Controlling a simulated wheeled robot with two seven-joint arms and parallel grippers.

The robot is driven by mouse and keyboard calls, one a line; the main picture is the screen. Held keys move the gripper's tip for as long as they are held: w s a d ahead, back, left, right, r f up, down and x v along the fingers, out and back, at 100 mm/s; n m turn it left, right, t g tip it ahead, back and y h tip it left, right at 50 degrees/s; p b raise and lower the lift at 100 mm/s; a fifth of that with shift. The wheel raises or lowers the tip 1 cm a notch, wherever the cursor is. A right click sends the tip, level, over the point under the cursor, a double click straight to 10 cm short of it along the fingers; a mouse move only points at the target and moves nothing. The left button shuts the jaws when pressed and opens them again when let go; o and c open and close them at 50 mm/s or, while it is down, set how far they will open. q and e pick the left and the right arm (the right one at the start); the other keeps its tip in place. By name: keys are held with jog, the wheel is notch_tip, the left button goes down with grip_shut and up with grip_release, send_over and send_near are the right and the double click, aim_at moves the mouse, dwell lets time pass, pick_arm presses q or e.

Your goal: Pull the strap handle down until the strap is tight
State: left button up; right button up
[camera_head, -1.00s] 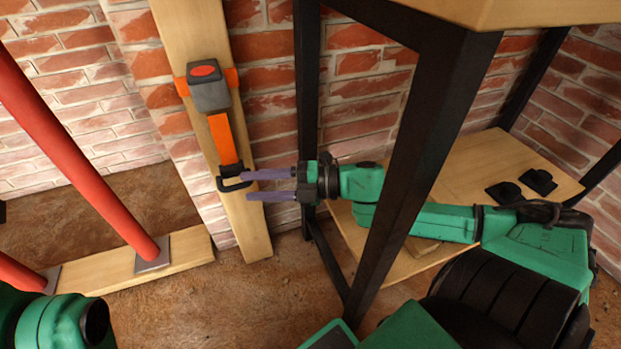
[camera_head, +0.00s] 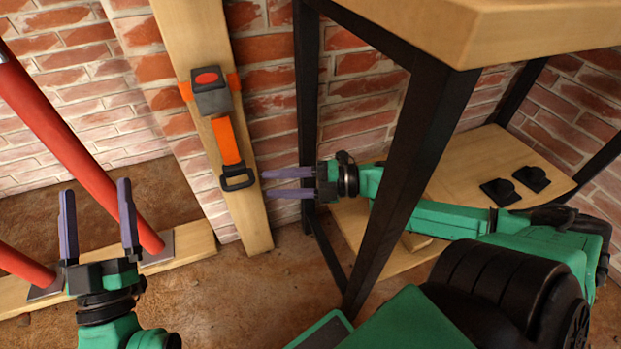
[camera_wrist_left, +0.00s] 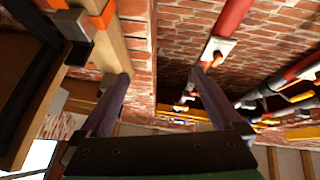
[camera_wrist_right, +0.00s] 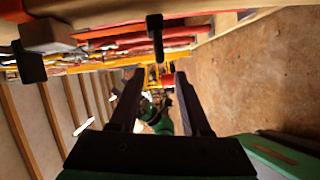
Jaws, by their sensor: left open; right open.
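The black strap handle (camera_head: 238,183) hangs at the lower end of an orange strap (camera_head: 227,142), below a grey box with a red top (camera_head: 211,97) on a wooden post (camera_head: 192,38). In the head view my right gripper (camera_head: 264,183) is open and empty. Its fingers point left at the handle from just right of it, with a small gap in the picture. My left gripper (camera_head: 96,188) is open and empty, fingers up, left of and lower than the handle. The grey box seems to show in the left wrist view (camera_wrist_left: 74,25).
A black-framed table (camera_head: 425,120) stands right of the post, its leg in front of my right arm. A lower wooden shelf (camera_head: 460,190) lies behind. A red pole (camera_head: 70,130) rises from a plank close to my left gripper. Brick walls stand behind.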

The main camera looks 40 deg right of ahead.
pick_arm(q)
jog(key=s+d+f+n+g+y+p, duration=0.1)
jog(key=s+f+g, duration=0.15)
jog(key=f, duration=0.65)
jog(key=s+d+f+g+y+p, duration=0.1)
jog(key=f+g, duration=0.3)
jog(key=f, duration=0.5)
jog(key=s+f+g+p, duration=0.1)
jog(key=s+f+g, duration=0.3)
jog(key=s+f, duration=0.5)
notch_tip(320, 180, down, 3)
jog(key=shift+d+f+n+p, duration=0.1)
jog(key=shift+d+n+p, duration=0.2)
jog(key=shift+p, duration=0.05)
pick_arm(e)
jog(key=v, duration=0.6)
pick_arm(q)
jog(key=shift+g, duration=0.25)
pick_arm(e)
jog(key=shift+s+d, duration=0.15)
